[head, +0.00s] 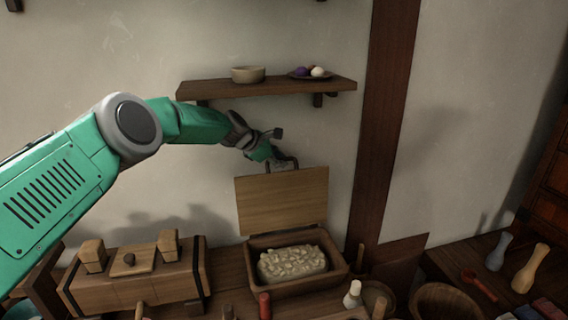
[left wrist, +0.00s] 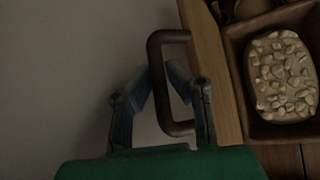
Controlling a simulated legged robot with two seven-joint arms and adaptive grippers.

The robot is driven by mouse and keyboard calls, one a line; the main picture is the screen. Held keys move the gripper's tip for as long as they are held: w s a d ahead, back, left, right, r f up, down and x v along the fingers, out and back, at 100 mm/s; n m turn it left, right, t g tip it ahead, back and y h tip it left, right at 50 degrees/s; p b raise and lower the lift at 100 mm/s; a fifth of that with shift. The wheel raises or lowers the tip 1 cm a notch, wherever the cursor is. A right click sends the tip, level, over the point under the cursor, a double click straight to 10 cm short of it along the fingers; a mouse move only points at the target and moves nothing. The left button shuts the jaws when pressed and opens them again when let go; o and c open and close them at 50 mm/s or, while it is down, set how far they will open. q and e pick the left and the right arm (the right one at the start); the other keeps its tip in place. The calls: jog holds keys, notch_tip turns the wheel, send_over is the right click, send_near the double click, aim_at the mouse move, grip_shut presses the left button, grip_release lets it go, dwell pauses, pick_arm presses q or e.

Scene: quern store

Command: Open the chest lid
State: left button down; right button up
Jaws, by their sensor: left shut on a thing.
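The chest (head: 258,284) stands on the wooden counter, and a pale lumpy block shows inside it. Its wooden lid (head: 282,200) stands raised, near upright, at the back of the chest. The lid also shows edge-on in the left wrist view (left wrist: 213,80). A dark handle (left wrist: 153,60) sticks out from the lid. My left gripper (left wrist: 163,88) is shut on the handle, with one finger on each side of its bar. In the head view my left gripper (head: 280,152) is at the lid's top edge. My right gripper is not in view.
A wooden box (head: 140,285) stands left of the chest. Bottles (head: 530,268) and a round tub (head: 445,300) stand at right.

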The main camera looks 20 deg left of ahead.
pick_arm(q)
jog(key=shift+s+a+f, duration=0.15)
jog(key=shift+a+f, duration=0.15)
jog(key=shift+f, duration=0.2)
jog(key=c, duration=1.6)
grip_release()
jog(key=shift+a, duration=0.1)
jog(key=shift+o, duration=0.2)
jog(key=shift+a+r, duration=0.1)
jog(key=shift+r, duration=0.15)
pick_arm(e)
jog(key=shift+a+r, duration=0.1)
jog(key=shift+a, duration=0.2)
pick_arm(q)
jog(key=shift+r, duration=0.1)
